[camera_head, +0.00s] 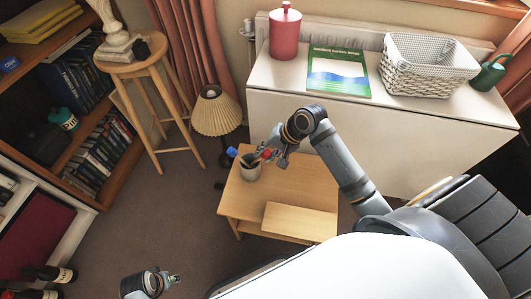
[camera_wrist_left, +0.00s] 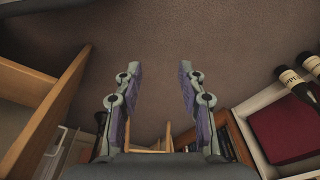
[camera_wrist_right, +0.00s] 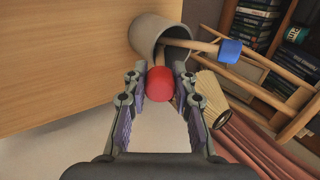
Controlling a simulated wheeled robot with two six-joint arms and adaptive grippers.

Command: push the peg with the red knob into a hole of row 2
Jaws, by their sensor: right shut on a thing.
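My right gripper (camera_wrist_right: 158,78) is shut on the peg with the red knob (camera_wrist_right: 160,84); the knob sits between its fingers at the mouth of a grey cup (camera_wrist_right: 148,36). The peg's shaft runs from the knob toward the cup, and its lower end is hidden. In the head view, the red knob (camera_head: 266,154) is just above and right of the cup (camera_head: 249,172). A peg with a blue knob (camera_wrist_right: 230,50) leans out of the cup. My left gripper (camera_wrist_left: 160,72) is open and empty, low at the head view's bottom left. No holes or rows show.
The cup stands at the back left of a small wooden table (camera_head: 230,203). A raised, plain wooden block (camera_head: 300,221) lies at its front right. A lamp (camera_head: 216,112) stands behind the table. A white cabinet (camera_head: 400,150) is beyond it. The table's middle is clear.

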